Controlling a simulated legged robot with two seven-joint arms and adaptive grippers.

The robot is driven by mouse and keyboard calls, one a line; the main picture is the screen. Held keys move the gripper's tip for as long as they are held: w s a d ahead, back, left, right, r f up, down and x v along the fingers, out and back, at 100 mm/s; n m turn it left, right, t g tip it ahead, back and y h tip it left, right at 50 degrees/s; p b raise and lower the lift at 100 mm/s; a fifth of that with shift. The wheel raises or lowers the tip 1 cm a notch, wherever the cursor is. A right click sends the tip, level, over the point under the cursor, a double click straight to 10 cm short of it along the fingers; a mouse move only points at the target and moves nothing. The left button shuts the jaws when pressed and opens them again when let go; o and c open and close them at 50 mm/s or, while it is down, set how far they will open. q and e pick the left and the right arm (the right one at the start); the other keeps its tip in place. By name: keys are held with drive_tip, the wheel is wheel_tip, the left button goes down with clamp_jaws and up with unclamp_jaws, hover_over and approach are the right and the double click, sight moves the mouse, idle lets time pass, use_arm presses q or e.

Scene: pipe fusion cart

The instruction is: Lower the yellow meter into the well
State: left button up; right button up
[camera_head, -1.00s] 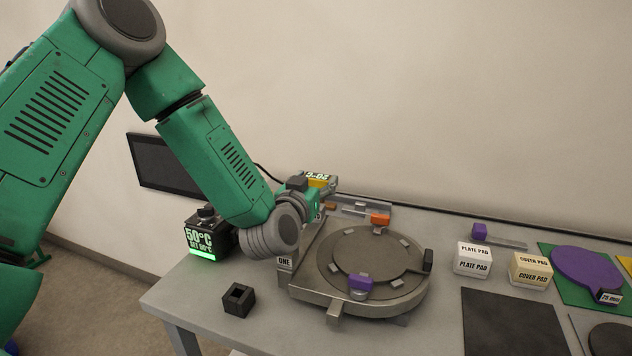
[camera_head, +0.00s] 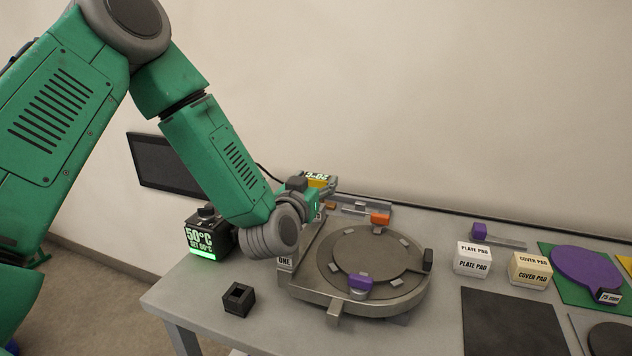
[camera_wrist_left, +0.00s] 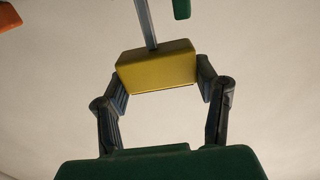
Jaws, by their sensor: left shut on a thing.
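A small black square block with an open top (camera_head: 238,300), possibly the well, stands at the cart's front left, well away from the meter. My right gripper is not in view.
A round grey fixture (camera_head: 330,292) with purple and orange tabs stands beside my left wrist. A 50°C display box (camera_head: 207,238) is left of it. The plate pad (camera_head: 472,262) and cover pad (camera_head: 530,273) boxes stand right. A dark mat (camera_head: 512,322) lies at front right.

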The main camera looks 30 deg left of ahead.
sight(315, 177)
use_arm(q)
drive_tip(key=shift+f+b, duration=0.3)
drive_tip(key=shift+f, duration=0.15)
drive_tip(key=o, duration=1.7)
drive_tip(key=shift+r, duration=0.1)
drive_tip(key=shift+r, duration=0.3)
wheel_tip(315, 177, up, 8)
drive_tip(key=shift+r, duration=0.5)
